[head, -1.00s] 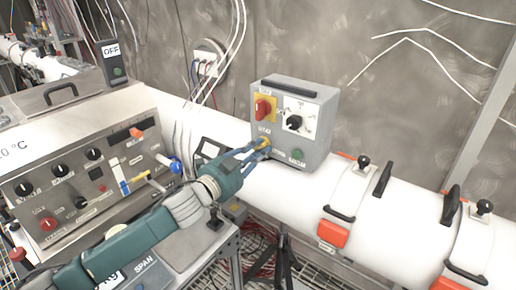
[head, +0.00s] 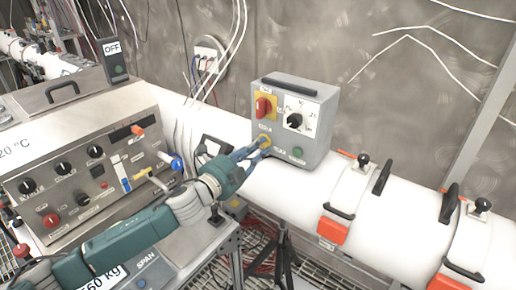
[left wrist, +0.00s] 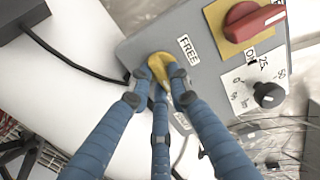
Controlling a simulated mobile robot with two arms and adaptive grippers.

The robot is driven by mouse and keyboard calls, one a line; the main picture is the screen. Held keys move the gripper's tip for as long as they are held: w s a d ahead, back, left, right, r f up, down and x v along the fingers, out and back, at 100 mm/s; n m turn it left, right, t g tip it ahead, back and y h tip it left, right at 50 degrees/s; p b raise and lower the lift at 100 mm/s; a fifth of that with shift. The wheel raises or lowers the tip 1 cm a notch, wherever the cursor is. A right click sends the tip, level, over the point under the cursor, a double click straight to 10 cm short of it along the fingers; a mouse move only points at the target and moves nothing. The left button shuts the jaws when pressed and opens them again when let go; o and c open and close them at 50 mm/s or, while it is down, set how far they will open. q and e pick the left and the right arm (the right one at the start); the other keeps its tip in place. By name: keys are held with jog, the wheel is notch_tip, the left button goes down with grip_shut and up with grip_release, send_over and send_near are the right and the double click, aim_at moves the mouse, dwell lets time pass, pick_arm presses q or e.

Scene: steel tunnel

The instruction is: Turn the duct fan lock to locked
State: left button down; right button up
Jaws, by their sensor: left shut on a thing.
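The duct fan's grey control box (head: 322,140) sits on the white duct. The lock is a yellow knob (head: 264,139) low on the left of its face. In the left wrist view the yellow knob (left wrist: 158,62) sits between my blue fingertips, beside a label reading FREE (left wrist: 189,49). My left gripper (head: 261,149) is shut on this knob, and its fingers hide part of it. I cannot read the knob's exact angle. My right gripper is not in view.
Above the lock is a red switch (head: 263,107) on a yellow plate, with a black dial (head: 294,120) beside it and a green button (head: 298,152) below. A steel control panel (head: 85,170) stands at left. Duct clamps with black handles (head: 337,211) lie to the right.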

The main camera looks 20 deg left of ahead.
pick_arm(q)
jog(key=shift+f, duration=0.1)
jog(key=c, duration=1.6)
grip_release()
jog(key=shift+s, duration=0.1)
jog(key=v, duration=1.2)
